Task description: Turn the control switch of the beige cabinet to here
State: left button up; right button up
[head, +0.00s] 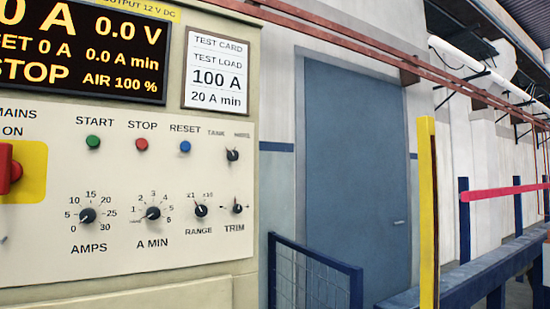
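The beige cabinet (70,300) fills the left side of the head view, with a cream control panel (120,255) facing me. A small black switch knob (232,155) sits at the panel's upper right, right of the blue RESET button (185,147). Above it are two small labels, TANK on the left and a blurred word on the right. The knob is too small for me to tell surely which label it points at. Neither of my grippers is in view, and nothing touches the switch.
Below are the AMPS (87,216), A MIN (153,213), RANGE (201,211) and TRIM (237,209) knobs. A red mains switch (8,168) is at the left edge. Right of the cabinet stand a blue railing (315,272), a blue-grey door (355,165) and a yellow post (428,210).

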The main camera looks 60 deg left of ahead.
aim_at(233, 156)
jog(key=i, duration=0.8)
jog(key=u, duration=2.2)
